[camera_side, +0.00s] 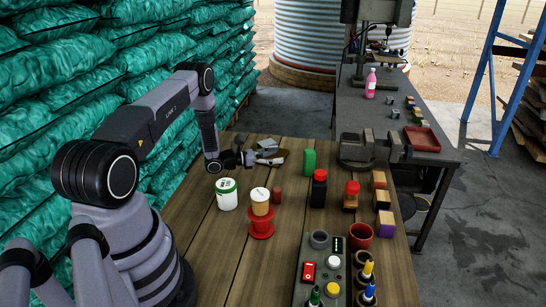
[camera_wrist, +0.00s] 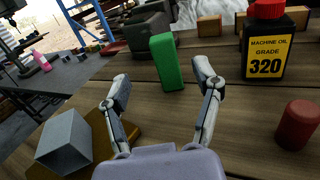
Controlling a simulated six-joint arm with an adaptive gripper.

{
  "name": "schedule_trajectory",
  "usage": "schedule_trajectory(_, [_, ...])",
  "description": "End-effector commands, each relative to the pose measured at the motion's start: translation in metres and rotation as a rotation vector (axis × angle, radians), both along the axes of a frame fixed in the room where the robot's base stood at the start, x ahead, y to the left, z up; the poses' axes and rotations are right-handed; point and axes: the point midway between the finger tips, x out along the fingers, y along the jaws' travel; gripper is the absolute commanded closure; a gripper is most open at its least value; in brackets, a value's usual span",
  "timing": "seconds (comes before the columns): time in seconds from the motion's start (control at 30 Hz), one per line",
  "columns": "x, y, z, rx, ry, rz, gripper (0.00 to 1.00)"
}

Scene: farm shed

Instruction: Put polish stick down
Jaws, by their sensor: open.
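The polish stick looks to be the green block (camera_side: 308,161), standing upright on the wooden table to the right of my gripper (camera_side: 254,158). In the wrist view the green block (camera_wrist: 168,62) stands ahead, beyond and between my spread fingertips (camera_wrist: 162,80). My gripper is open with nothing between its fingers, low over the table. A gap shows between it and the block in the side view.
A machine oil bottle (camera_wrist: 267,42) and a dark red cylinder (camera_wrist: 298,125) stand to the right in the wrist view. A grey block (camera_wrist: 65,142) sits on a brown board at left. A white tin (camera_side: 226,194) and red stand (camera_side: 261,226) are nearer the camera.

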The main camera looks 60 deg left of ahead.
Motion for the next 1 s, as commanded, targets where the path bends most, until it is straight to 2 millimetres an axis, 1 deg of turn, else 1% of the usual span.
schedule_trajectory(0.03, [-0.006,0.003,0.0,-0.001,0.0,0.001,0.35])
schedule_trajectory(0.13, [-0.01,0.003,0.005,0.006,-0.004,-0.01,0.35])
schedule_trajectory(0.17, [-0.01,0.001,0.009,0.014,-0.006,-0.025,0.35])
schedule_trajectory(0.23, [-0.006,-0.011,0.028,0.048,-0.014,-0.088,0.35])
schedule_trajectory(0.27, [-0.003,-0.019,0.041,0.071,-0.02,-0.128,0.35])
schedule_trajectory(0.37, [0.002,-0.059,0.095,0.184,-0.041,-0.314,0.35])
schedule_trajectory(0.4, [0.0,-0.079,0.119,0.244,-0.051,-0.403,0.35])
schedule_trajectory(0.47, [-0.008,-0.11,0.153,0.344,-0.066,-0.539,0.35])
schedule_trajectory(0.5, [-0.017,-0.13,0.174,0.414,-0.076,-0.627,0.35])
schedule_trajectory(0.57, [-0.034,-0.158,0.202,0.526,-0.093,-0.754,0.35])
schedule_trajectory(0.6, [-0.047,-0.175,0.219,0.605,-0.106,-0.834,0.35])
schedule_trajectory(0.67, [-0.071,-0.198,0.242,0.729,-0.127,-0.949,0.35])
schedule_trajectory(0.7, [-0.087,-0.21,0.255,0.817,-0.143,-1.022,0.35])
schedule_trajectory(0.77, [-0.114,-0.227,0.272,0.951,-0.168,-1.123,0.35])
schedule_trajectory(0.8, [-0.133,-0.235,0.282,1.046,-0.187,-1.185,0.35])
schedule_trajectory(0.83, [-0.147,-0.24,0.288,1.118,-0.202,-1.229,0.35])
schedule_trajectory(0.87, [-0.16,-0.244,0.294,1.193,-0.216,-1.271,0.35])
schedule_trajectory(0.9, [-0.179,-0.248,0.301,1.293,-0.237,-1.322,0.35])
schedule_trajectory(0.97, [-0.205,-0.251,0.31,1.45,-0.271,-1.389,0.35])
schedule_trajectory(1.0, [-0.223,-0.251,0.315,1.557,-0.294,-1.427,0.35])
